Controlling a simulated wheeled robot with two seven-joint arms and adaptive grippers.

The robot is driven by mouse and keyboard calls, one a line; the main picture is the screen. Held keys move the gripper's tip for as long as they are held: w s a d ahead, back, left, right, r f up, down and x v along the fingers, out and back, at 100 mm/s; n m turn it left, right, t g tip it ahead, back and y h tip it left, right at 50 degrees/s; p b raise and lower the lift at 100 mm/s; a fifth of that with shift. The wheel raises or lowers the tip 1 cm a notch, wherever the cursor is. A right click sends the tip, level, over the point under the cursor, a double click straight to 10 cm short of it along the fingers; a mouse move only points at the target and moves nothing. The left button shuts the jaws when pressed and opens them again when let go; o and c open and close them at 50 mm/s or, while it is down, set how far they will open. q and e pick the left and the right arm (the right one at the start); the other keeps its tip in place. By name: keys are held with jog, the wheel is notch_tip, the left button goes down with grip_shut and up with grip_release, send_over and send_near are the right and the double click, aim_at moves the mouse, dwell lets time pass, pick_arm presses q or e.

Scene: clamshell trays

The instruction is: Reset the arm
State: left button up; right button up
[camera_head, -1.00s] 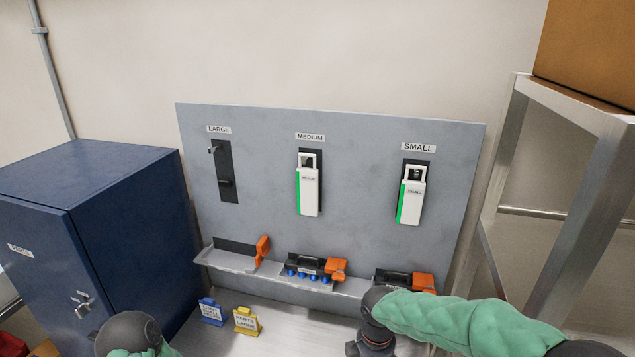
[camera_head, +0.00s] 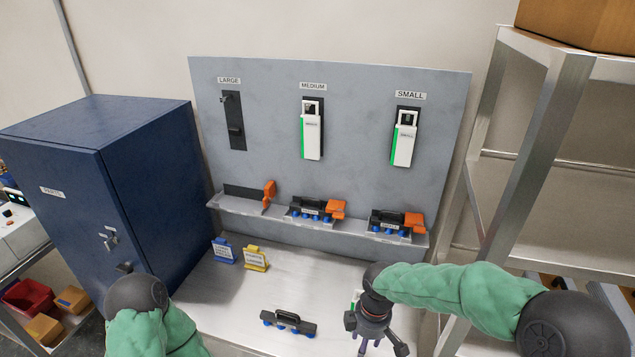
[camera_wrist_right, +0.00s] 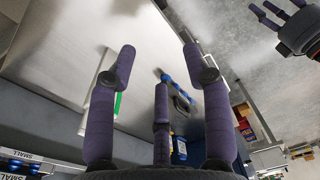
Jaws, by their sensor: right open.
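My right gripper (camera_head: 374,343) hangs over the right part of the metal bench; its fingers are spread and empty. They also show apart in the right wrist view (camera_wrist_right: 158,65). A white piece with a green strip (camera_wrist_right: 104,98) lies beyond them, partly hidden by a finger; its edge shows beside the gripper in the head view (camera_head: 355,299). My left arm stands at the lower left in the head view, its gripper out of frame. The left gripper (camera_wrist_right: 276,14) shows at the top right of the right wrist view, fingers apart, partly cut off.
A black-handled block with blue feet (camera_head: 288,322) lies on the bench (camera_head: 225,300). Blue (camera_head: 224,251) and yellow (camera_head: 255,258) signs stand behind. The board (camera_head: 265,110) holds medium (camera_head: 311,137) and small (camera_head: 403,146) white-green pieces; the large hook is empty. A cabinet (camera_head: 70,200) and shelf rack (camera_head: 525,165) flank it.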

jog(key=s+a+f+m+y+b, duration=0.1)
jog(key=s+f+m+b, duration=0.1)
jog(key=f, duration=0.8)
jog(key=s+a+f+m+y+b, duration=0.1)
jog(key=s+f+m+b, duration=0.2)
jog(key=f, duration=0.7)
jog(key=shift+s+a+f+m+y, duration=0.25)
jog(key=shift+s+m+y, duration=0.15)
jog(key=shift+s+m, duration=0.6)
jog(key=shift+o, duration=0.3)
jog(key=s+f+m+b, duration=0.5)
jog(key=s+f+m, duration=0.3)
jog(key=f, duration=0.5)
jog(key=shift+s+d+f+m+t+y, duration=0.3)
jog(key=shift+s+d+m, duration=0.1)
jog(key=shift+s, duration=0.15)
jog(key=o, duration=1)
jog(key=shift+s+f, duration=0.1)
jog(key=shift+s, duration=0.15)
jog(key=shift+c, duration=0.2)
